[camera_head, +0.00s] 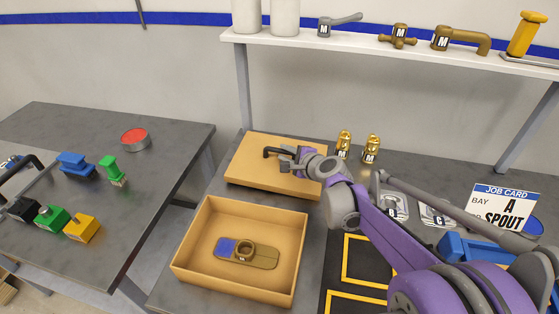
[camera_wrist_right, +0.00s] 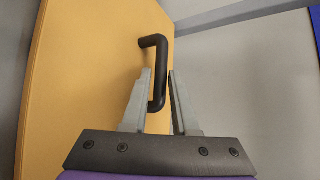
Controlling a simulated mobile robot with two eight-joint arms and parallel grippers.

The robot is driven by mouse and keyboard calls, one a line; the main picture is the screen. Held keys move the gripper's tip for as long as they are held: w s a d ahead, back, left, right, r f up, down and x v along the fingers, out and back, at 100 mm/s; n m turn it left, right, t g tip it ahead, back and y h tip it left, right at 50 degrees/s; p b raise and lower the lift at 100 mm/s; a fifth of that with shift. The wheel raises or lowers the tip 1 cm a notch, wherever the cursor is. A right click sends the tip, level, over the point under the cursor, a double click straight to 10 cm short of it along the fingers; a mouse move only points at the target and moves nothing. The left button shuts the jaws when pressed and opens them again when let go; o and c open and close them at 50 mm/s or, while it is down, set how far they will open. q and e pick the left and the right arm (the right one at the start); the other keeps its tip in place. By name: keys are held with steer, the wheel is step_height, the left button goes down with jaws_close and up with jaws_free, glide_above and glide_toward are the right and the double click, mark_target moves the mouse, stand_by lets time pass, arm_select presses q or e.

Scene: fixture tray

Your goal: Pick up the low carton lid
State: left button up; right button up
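The low carton lid (camera_head: 258,172) is a shallow tan slab lying flat at the back of the middle table, behind the open carton. It has a dark bent handle (camera_head: 270,152) on top. In the right wrist view the lid (camera_wrist_right: 95,60) fills the left side, and its handle (camera_wrist_right: 158,80) runs down between my fingertips. My right wrist hides part of the lid's right side. My left gripper is not in view.
The open carton (camera_head: 186,252) in front holds a tan and blue part (camera_head: 262,257). Two brass fittings (camera_head: 344,143) stand right of the lid. A shelf (camera_head: 300,42) with taps hangs above. A job card (camera_head: 500,207) stands at right. The left table (camera_head: 150,185) holds coloured blocks.

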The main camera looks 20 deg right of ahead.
steer(key=shift+x, duration=1.1)
steer(key=shift+c, duration=0.2)
jaws_close()
steer(key=shift+r, duration=0.1)
